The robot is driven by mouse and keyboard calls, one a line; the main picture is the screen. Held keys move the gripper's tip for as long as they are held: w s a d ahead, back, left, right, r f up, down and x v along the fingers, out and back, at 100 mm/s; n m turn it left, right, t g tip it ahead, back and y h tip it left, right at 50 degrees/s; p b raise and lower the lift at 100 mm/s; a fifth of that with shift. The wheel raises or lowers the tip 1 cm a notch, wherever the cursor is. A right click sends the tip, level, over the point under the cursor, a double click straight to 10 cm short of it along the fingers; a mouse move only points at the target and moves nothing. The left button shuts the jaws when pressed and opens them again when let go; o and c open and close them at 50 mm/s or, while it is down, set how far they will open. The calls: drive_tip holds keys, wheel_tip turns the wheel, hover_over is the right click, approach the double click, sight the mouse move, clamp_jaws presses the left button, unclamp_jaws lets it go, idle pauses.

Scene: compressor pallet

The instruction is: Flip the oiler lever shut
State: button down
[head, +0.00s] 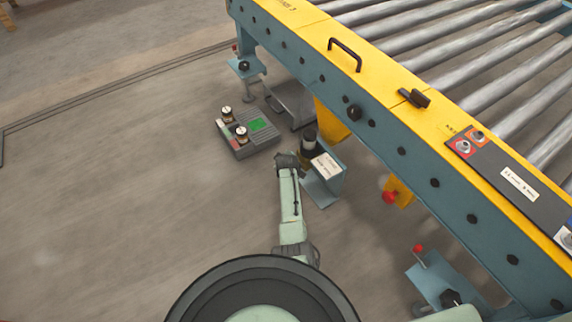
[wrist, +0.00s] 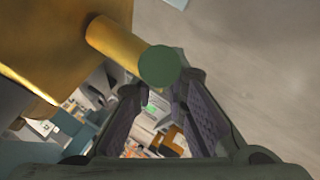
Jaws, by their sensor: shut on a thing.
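In the wrist view a brass-coloured body (wrist: 60,40) fills the upper left. A brass rod, the oiler lever (wrist: 113,42), sticks out from it and ends in a round green tip. My gripper (wrist: 163,82) is shut on the lever near that tip. The fingers partly hide the contact.
A white labelled box (head: 326,165) sits on the bracket just right of my gripper. The conveyor's yellow rail (head: 380,81) runs along the right. The left floor is clear.

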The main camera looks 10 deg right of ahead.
drive_tip(key=shift+d, duration=0.1)
drive_tip(key=c, duration=1.6)
unclamp_jaws()
